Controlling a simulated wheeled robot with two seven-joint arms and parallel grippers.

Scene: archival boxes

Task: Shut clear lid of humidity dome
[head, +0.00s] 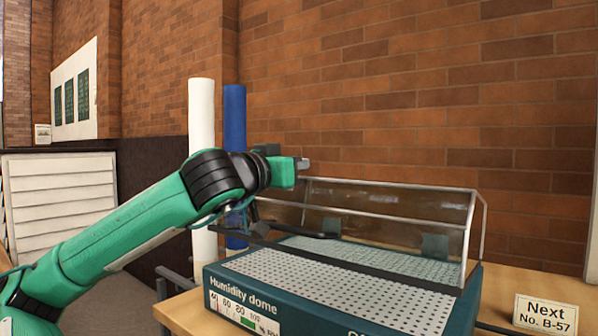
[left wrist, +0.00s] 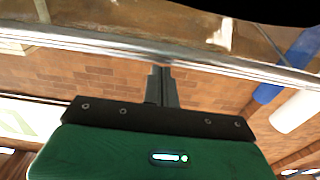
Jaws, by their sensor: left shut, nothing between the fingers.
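The humidity dome (head: 225,300) is a teal box with a perforated white tray on top, on a wooden table. Its clear lid (head: 390,215) stands raised over the back part, and the front of the tray is uncovered. A dark bar crosses above the tray. My left gripper (head: 303,162) is shut and empty at the lid's upper left corner. In the left wrist view its fingertips (left wrist: 160,72) reach toward a shiny pale rail (left wrist: 200,58), apparently the lid's edge; I cannot tell whether they touch. My right gripper is not in view.
A white roll (head: 201,120) and a blue roll (head: 235,115) stand upright behind my left arm. A brick wall is close behind the dome. A small sign (head: 545,314) reading "Next No. B-57" stands on the table at right. White slatted shelving (head: 60,200) is at far left.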

